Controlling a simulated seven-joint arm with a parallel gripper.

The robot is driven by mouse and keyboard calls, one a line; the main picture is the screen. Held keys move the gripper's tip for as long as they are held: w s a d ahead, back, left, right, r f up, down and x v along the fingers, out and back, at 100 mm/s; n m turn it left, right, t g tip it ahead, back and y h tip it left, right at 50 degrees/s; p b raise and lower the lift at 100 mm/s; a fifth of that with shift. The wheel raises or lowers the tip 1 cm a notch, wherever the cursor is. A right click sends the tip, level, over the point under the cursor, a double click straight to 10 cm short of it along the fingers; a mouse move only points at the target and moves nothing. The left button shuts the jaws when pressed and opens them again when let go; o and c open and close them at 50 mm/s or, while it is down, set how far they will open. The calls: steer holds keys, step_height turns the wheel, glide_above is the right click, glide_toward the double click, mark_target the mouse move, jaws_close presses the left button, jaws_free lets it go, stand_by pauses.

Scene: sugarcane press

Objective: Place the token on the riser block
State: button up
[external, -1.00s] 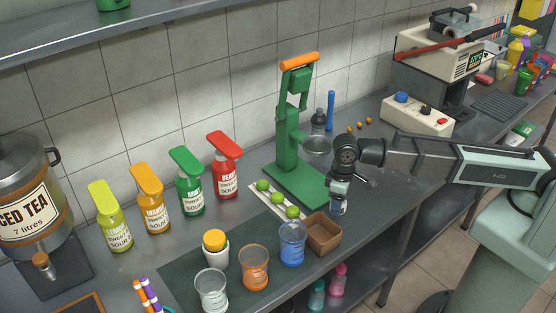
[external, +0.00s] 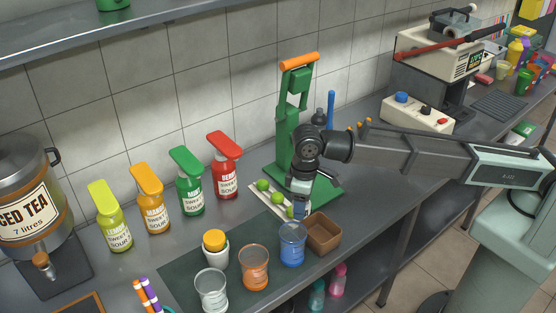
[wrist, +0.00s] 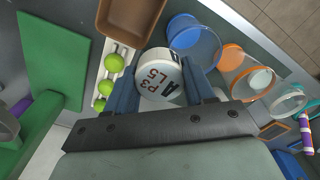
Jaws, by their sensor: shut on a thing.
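My gripper (wrist: 160,85) is shut on a white round piece (wrist: 158,68) marked "P3 L5" and "A", which I take to be the token. It sits between the blue fingers in the wrist view. In the external view my gripper (external: 299,196) points down over the front end of the lime tray; the held piece is too small there to make out. It appears above the counter, but I cannot tell the height. I cannot pick out a riser block with certainty in either view.
The lime tray (wrist: 95,82) and brown box (wrist: 109,28) lie close to my gripper. The blue cup (external: 291,252), orange cup (external: 254,272) and clear cup (external: 211,294) stand in front. The green press (external: 288,135) rises behind. An orange-topped white pot (external: 216,255) stands left.

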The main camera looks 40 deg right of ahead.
steer(key=w+a+r, duration=0.2)
steer(key=a, duration=0.5)
steer(key=w+a+r, duration=0.2)
steer(key=a+r, duration=0.1)
steer(key=a, duration=0.4)
steer(key=n, duration=0.1)
glide_toward(214, 237)
steer(key=shift+w+f, duration=0.1)
steer(key=shift+f, duration=3.15)
steer(key=o, duration=1)
steer(key=shift+f, duration=0.1)
step_height(214, 237, up, 12)
steer(key=shift+r, duration=0.15)
